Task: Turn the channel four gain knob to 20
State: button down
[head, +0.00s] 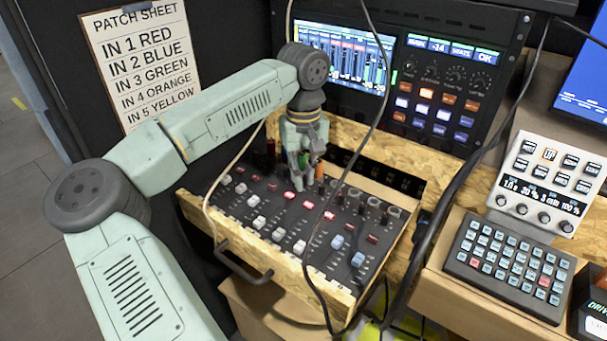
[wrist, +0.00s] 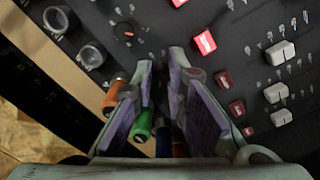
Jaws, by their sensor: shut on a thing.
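The mixer panel (head: 262,215) is a dark slanted board in a wooden drawer with a front handle. My gripper (head: 301,183) reaches down to its upper rows. In the wrist view my gripper (wrist: 164,62) has its padded fingers close together on a small knob in the gain row, in line with the orange plug (wrist: 114,97). This fits the channel four gain knob, but the fingers hide most of it and its pointer cannot be read. A neighbouring dark knob with a red-orange mark (wrist: 127,33) stands uncovered just beyond the fingertips.
Green (wrist: 143,125), blue and red plugs stand close beside the fingers. Empty ring sockets (wrist: 91,56) lie at upper left. Red buttons (wrist: 204,42) and white fader caps (wrist: 281,52) lie to the right. Loose cables cross the drawer. A monitor (head: 345,58) stands behind.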

jog(key=shift+m, duration=0.4)
jog(key=c, duration=1.9)
grip_release()
jog(key=shift+r, duration=0.1)
notch_tip(320, 180, up, 12)
jog(key=shift+f, duration=0.1)
